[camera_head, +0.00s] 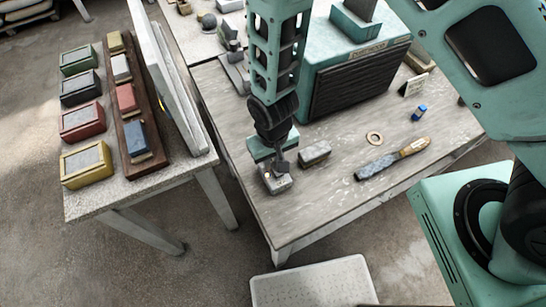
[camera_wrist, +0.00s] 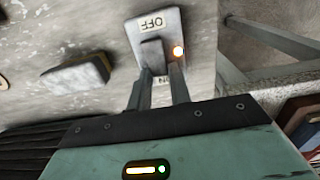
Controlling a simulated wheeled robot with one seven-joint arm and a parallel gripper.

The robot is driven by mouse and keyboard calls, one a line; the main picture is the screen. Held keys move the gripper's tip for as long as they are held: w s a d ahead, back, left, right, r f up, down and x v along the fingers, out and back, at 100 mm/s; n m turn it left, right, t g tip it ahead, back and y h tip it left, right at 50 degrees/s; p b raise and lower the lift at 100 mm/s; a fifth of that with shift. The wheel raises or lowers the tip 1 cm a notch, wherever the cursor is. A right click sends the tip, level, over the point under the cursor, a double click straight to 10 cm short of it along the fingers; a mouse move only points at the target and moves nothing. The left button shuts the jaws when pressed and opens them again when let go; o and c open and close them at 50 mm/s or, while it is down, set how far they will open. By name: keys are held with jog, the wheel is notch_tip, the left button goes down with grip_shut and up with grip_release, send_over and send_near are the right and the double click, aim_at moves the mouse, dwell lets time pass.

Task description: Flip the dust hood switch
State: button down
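The dust hood is a teal box with a dark slatted grille (camera_head: 358,80) on the grey worktable. Its switch (camera_head: 276,180) is a small box at the table's near left. My gripper (camera_wrist: 161,72) is right at the lever, on the ON side. Its two fingers are apart, with the ON mark showing between them. Whether they touch the lever, I cannot tell.
A grey block (camera_head: 314,155) lies just right of the switch. A scraper (camera_head: 392,160), a ring (camera_head: 374,138) and a blue item (camera_head: 419,113) lie farther right. A side table at left holds several coloured boxes (camera_head: 84,163). The table's front edge is close.

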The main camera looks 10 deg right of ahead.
jog(key=shift+s+d+f+t+y+b, duration=0.1)
jog(key=shift+s+t+y+b, duration=0.25)
jog(key=shift+t+b, duration=0.85)
jog(key=shift+s+t+b, duration=0.2)
jog(key=shift+t+b, duration=0.4)
jog(key=shift+b, duration=0.25)
jog(key=shift+d+r+t+y, duration=0.1)
jog(key=shift+r+t+y, duration=0.15)
jog(key=shift+r+t, duration=0.15)
jog(key=c, duration=1.3)
grip_release()
